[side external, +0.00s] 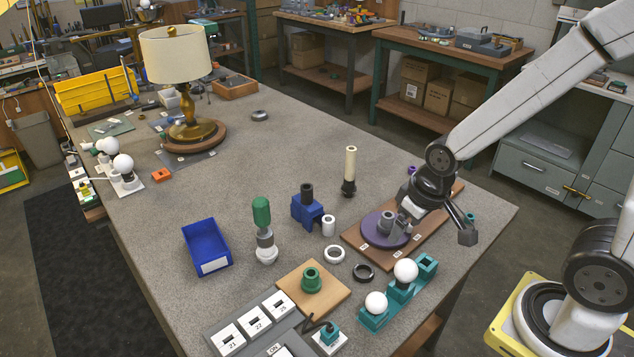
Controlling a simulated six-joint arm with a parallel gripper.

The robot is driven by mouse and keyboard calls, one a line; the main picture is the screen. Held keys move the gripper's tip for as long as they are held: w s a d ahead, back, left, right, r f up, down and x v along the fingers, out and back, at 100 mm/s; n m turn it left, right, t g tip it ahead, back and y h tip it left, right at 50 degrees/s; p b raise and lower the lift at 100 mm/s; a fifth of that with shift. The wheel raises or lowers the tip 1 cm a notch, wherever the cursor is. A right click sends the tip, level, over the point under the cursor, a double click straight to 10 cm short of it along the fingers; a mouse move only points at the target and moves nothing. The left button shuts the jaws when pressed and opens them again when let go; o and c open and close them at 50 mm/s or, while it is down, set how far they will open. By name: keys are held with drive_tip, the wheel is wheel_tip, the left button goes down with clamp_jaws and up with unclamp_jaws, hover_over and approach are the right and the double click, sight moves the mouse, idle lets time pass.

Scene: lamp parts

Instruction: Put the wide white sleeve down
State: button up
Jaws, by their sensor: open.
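A wide white ring-shaped sleeve (334,254) lies flat on the grey table, left of the wooden board. A narrower white sleeve (328,226) stands upright just behind it, beside the blue block. My gripper (403,228) is low over the wooden board, at the right side of the purple disc (380,241). It is open, and I see nothing held in it. The fingertips are small and partly blend with the disc and its grey post (386,219), so I cannot tell whether they touch it.
A black ring (363,272) lies near the white ring. A teal holder (401,290) with white bulbs stands in front. A dark stand with a cream tube (349,172) stands behind the wooden board (356,231). A green-handled tool (263,228) stands left.

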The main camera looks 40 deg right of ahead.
drive_tip(key=shift+s+a+f+m+g+y, duration=0.15)
drive_tip(key=shift+f+m+g+y, duration=0.1)
drive_tip(key=shift+f+m, duration=0.15)
drive_tip(key=shift+s+a+f+m+g+y, duration=0.15)
drive_tip(key=shift+f+m+g, duration=0.1)
drive_tip(key=shift+m, duration=0.25)
drive_tip(key=a+f+m+g+y, duration=0.2)
drive_tip(key=a+f+m+y, duration=0.15)
drive_tip(key=m, duration=0.35)
drive_tip(key=m+t, duration=1.3)
drive_tip(key=m, duration=1.1)
approach(328, 226)
drive_tip(key=shift+w+d+f, duration=0.1)
drive_tip(key=shift+w+d, duration=0.15)
drive_tip(key=shift+w, duration=0.3)
drive_tip(key=shift+w+d+f, duration=0.1)
drive_tip(key=shift+w+d, duration=0.15)
drive_tip(key=shift+w, duration=0.35)
drive_tip(key=shift+w, duration=0.1)
drive_tip(key=shift+x, duration=1.2)
